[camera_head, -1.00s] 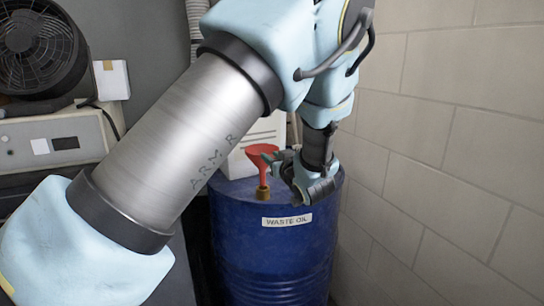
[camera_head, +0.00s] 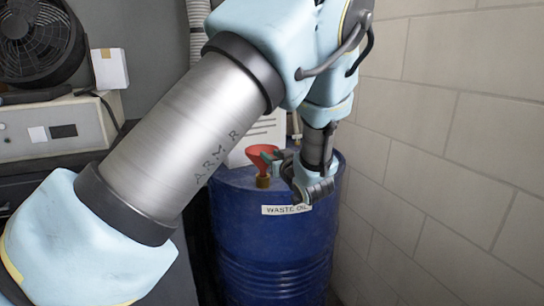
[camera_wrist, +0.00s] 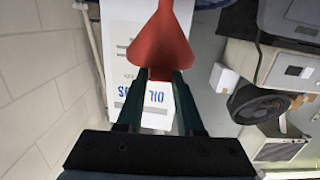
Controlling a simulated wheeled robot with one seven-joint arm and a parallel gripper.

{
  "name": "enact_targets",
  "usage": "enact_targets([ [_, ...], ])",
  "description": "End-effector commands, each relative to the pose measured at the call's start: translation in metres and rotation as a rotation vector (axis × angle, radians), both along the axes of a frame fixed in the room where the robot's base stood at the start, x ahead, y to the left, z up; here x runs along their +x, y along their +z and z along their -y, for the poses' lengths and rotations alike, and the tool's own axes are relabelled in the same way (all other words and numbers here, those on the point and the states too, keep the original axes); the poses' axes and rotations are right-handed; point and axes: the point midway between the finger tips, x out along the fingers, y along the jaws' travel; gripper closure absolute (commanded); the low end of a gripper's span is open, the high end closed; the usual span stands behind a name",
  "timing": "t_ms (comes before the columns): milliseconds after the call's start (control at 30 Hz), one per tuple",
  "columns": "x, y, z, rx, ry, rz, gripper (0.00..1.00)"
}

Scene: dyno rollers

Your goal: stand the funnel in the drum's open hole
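The red funnel (camera_head: 264,155) is upright, mouth up, above the blue drum (camera_head: 272,245) marked "WASTE OIL". A brass-coloured collar (camera_head: 263,182) shows on the drum's top, directly below the funnel's cone. Only a little of the spout shows above it; I cannot tell whether the tip is inside. My gripper (camera_head: 278,159) comes in from the right, at the funnel's rim. In the wrist view, which is upside down, the fingers of my gripper (camera_wrist: 161,76) are closed on a small dark red part at the rim of the funnel (camera_wrist: 161,45).
A white printed box (camera_head: 240,150) stands behind the funnel; it also shows in the wrist view (camera_wrist: 157,105). A block wall (camera_head: 455,150) is close on the right. A black fan (camera_head: 38,42) and a beige unit (camera_head: 55,128) are at the left.

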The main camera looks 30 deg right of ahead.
Motion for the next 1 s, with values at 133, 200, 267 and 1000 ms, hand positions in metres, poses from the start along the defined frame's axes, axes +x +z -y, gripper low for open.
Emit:
enact_targets([
  [133,0.0,0.0,0.0,0.0,0.0,0.0,0.46],
  [200,0.0,0.0,0.0,0.0,0.0,0.0,0.38],
  [267,0.0,0.0,0.0,0.0,0.0,0.0,0.33],
  [1000,-0.079,0.005,-0.009,-0.001,-0.003,0.0,0.33],
])
